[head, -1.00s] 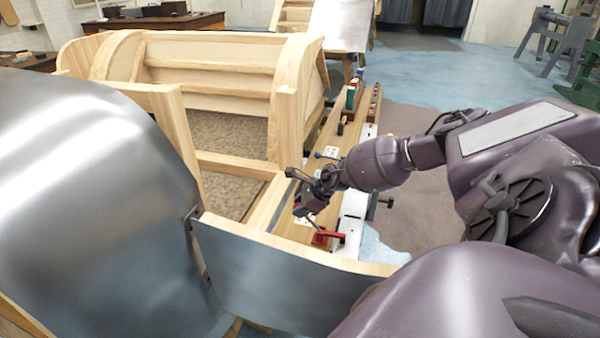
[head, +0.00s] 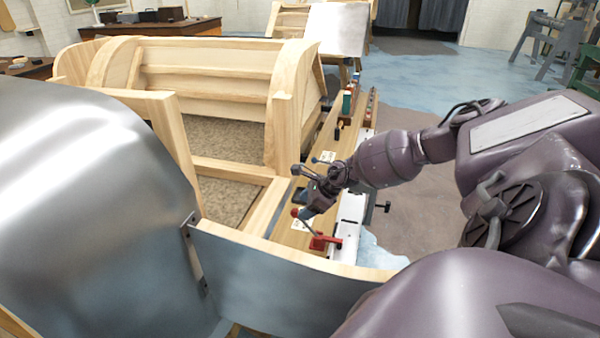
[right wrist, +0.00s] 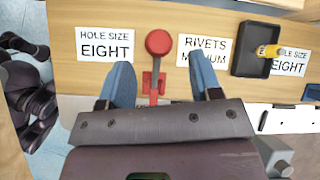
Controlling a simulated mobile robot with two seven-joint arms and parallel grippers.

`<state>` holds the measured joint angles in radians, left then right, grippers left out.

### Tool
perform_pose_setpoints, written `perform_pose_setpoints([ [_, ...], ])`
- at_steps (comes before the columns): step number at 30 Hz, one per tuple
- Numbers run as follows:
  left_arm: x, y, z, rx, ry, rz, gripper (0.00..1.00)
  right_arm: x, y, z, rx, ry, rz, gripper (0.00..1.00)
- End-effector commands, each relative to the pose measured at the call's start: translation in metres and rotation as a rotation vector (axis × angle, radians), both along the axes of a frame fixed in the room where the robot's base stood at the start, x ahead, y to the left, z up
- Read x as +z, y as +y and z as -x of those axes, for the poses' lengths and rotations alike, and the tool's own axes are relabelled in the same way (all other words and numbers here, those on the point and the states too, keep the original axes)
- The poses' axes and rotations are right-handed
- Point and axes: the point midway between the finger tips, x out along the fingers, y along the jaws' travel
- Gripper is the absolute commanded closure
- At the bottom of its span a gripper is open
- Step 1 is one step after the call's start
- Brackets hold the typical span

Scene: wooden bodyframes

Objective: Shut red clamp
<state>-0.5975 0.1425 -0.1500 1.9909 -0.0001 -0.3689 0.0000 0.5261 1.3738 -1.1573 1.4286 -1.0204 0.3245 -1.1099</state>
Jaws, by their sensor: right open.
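The red clamp (head: 322,241) sits on the long wooden bench edge, with its lever sloping up to a round red knob (head: 296,212). In the right wrist view, the red knob (right wrist: 158,41) and the red base (right wrist: 154,84) lie between my two blue fingers. My right gripper (head: 302,192) is open over the bench, close to the knob. In the wrist view the open right gripper (right wrist: 160,62) straddles the lever, with a gap on each side. I cannot tell how far above the clamp the fingers are. My left gripper is not in view.
A black tray with a yellow-handled item (right wrist: 255,52) lies right of the clamp in the wrist view, beside printed labels. A curved metal panel (head: 290,275) stands in front of the clamp. A wooden bodyframe (head: 205,75) stands left of the bench.

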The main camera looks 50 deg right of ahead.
Motion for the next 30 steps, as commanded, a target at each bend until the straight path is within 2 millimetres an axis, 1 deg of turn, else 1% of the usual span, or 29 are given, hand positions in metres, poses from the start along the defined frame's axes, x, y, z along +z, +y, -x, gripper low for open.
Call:
perform_pose_setpoints([
  [1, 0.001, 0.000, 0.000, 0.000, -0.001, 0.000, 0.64, 0.008, -0.004, 0.007, 0.000, 0.002, 0.002, 0.42],
  [6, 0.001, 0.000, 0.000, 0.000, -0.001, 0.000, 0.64, 0.029, -0.011, 0.022, 0.000, 0.002, 0.002, 0.42],
  [12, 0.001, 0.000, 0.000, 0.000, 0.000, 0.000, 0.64, 0.046, -0.017, 0.033, -0.001, 0.002, 0.001, 0.42],
  [18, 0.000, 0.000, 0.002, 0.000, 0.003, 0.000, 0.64, 0.052, -0.018, 0.037, 0.000, 0.002, 0.001, 0.42],
  [30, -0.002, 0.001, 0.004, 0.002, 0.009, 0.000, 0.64, 0.052, -0.018, 0.037, 0.000, 0.002, 0.001, 0.42],
])
